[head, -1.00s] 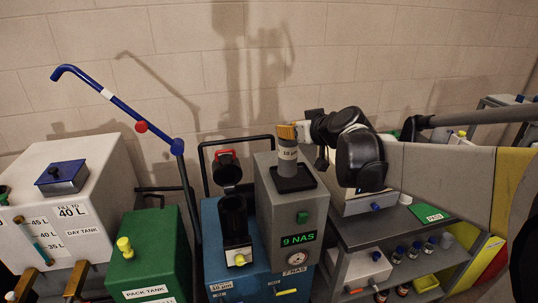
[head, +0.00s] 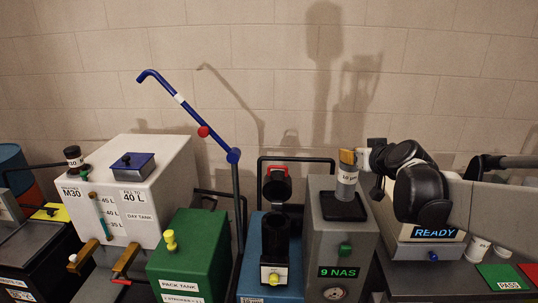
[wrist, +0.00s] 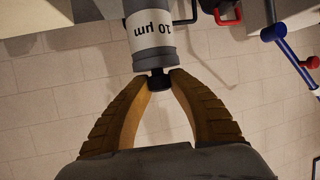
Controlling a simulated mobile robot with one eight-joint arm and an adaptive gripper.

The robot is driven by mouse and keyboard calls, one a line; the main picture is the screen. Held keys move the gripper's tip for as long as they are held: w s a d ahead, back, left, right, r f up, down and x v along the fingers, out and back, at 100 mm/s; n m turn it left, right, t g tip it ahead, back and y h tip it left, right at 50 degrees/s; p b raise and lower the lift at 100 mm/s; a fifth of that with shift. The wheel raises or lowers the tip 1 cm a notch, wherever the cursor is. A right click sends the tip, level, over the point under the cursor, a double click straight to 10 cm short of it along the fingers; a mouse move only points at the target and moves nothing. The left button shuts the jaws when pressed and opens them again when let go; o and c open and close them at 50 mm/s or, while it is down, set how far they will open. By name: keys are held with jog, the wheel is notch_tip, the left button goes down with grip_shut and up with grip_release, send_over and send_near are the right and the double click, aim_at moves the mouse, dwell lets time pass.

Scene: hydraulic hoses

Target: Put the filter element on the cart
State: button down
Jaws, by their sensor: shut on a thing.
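The filter element (head: 346,184) is a grey cylinder with a white "10 µm" label and a small black knob. In the wrist view the filter element (wrist: 152,38) points away from me, its knob between my tan fingertips. My gripper (head: 352,157) is shut on this knob, also in the wrist view (wrist: 158,79). The element is upright over the black pad (head: 343,211) on the grey "9 NAS" unit; I cannot tell whether it touches. The blue cart (head: 253,279) carries an open black housing (head: 275,237) left of the unit.
A black handle frame (head: 298,159) stands behind the cart. Left are the green pack tank (head: 193,256), the white day tank (head: 130,180) and a blue lance (head: 195,115). Right is a bench with a "READY" display (head: 433,233) and green card (head: 500,277).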

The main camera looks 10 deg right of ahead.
aim_at(348, 167)
jog(key=shift+w+a+f, duration=0.1)
jog(key=shift+w+f, duration=0.1)
jog(key=shift+f+b, duration=0.8)
jog(key=shift+f, duration=1.1)
jog(key=shift+f, duration=0.2)
jog(key=c, duration=1.3)
grip_release()
jog(key=shift+o, duration=0.2)
